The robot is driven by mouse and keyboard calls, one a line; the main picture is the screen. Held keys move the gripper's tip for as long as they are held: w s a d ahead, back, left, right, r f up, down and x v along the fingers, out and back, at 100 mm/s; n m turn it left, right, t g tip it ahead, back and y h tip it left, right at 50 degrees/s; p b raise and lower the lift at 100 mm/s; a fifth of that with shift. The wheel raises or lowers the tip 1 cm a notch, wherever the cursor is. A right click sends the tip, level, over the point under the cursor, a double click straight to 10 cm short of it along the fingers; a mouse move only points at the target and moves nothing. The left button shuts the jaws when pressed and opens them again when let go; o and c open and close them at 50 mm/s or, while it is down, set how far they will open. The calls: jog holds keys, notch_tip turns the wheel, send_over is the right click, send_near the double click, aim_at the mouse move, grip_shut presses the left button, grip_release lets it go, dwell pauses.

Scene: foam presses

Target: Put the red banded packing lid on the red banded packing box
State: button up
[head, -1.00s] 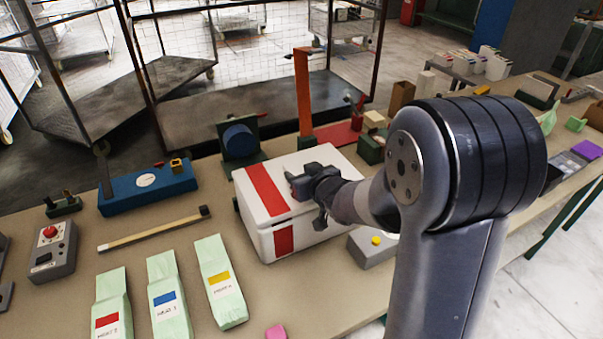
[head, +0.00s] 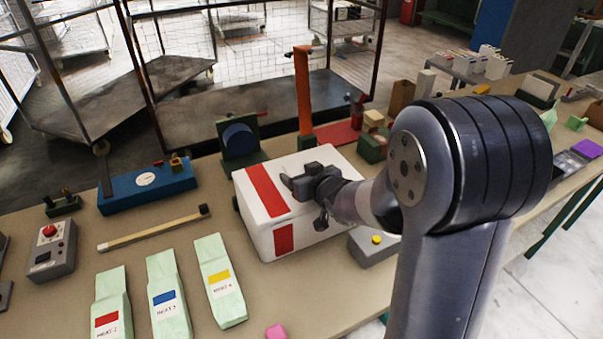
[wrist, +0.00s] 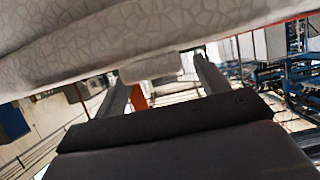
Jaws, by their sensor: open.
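The red banded packing box (head: 262,242) is white with a red stripe down its front and stands on the table. The white lid with a red band (head: 266,190) lies on top of it, and a thin seam shows between them. My gripper (head: 290,187) is over the lid's top, just right of the red band, with its jaws open. In the wrist view my gripper (wrist: 162,78) has its fingers apart on either side of a pale block. A large pale patterned surface fills the top there. Whether the fingers touch the block is not clear.
Several pale green packs (head: 168,295) lie at the front left. A blue gauge unit (head: 148,188), a wooden bar (head: 152,230) and a red-button box (head: 50,250) stand left. An orange post (head: 304,90) rises behind the box. A grey yellow-button box (head: 373,243) sits close on the right.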

jog(key=v, duration=1)
jog(key=shift+s+p, duration=0.2)
jog(key=shift+p, duration=0.25)
jog(key=x, duration=0.7)
jog(key=r+x, duration=0.1)
jog(key=x, duration=0.2)
jog(key=shift+w+a+f, duration=0.1)
jog(key=shift+w, duration=0.35)
jog(key=shift+r+p, duration=0.65)
jog(key=shift+r, duration=0.05)
jog(key=shift+s, duration=0.1)
